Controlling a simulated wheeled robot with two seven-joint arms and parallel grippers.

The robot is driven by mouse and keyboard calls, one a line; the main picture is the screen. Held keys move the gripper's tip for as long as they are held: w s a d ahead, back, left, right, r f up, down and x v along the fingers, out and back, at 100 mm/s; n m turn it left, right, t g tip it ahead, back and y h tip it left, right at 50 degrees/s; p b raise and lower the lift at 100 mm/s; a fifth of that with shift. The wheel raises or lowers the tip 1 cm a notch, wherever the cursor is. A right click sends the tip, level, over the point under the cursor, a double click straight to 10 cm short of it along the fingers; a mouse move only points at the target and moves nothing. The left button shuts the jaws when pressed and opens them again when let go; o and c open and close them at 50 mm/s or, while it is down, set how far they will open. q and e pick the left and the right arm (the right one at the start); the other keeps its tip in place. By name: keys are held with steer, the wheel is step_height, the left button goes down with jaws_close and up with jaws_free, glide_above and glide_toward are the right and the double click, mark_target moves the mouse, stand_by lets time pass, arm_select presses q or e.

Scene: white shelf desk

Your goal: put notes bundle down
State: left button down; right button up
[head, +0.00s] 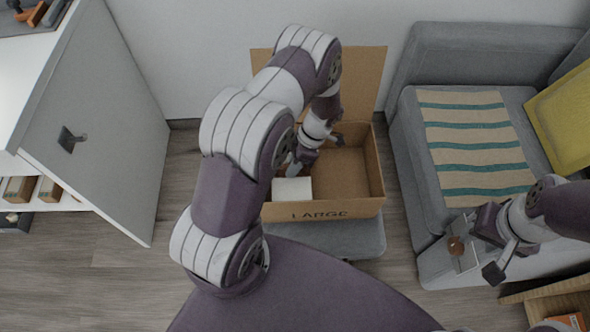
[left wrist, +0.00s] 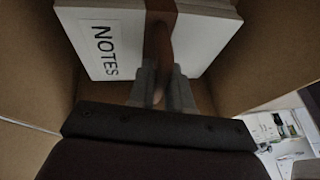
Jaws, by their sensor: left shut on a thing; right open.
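The notes bundle (head: 292,189) is a white block inside the cardboard box (head: 350,207) marked LARGE, near the box's front left corner in the head view. In the left wrist view the bundle (left wrist: 108,45) shows a NOTES label and a brown band around it. My left gripper (left wrist: 165,92) is shut on the bundle at the band, inside the box. In the head view my left arm covers part of the box, and the fingertips are hidden. I cannot tell whether the bundle touches the box floor. My right gripper (head: 474,262) is open and apart, at the lower right.
The box stands on a grey ottoman (head: 340,238). A grey sofa (head: 420,150) with a striped blanket (head: 475,140) and a yellow cushion (head: 568,115) is on the right. A white shelf desk (head: 110,130) is on the left. The box's right side is empty.

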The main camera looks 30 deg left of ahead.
arm_select(q)
steer(key=shift+f, duration=0.9)
steer(key=c, duration=1.5)
jaws_free()
steer(key=shift+f, duration=0.1)
steer(key=o, duration=0.4)
steer(key=shift+o, duration=0.2)
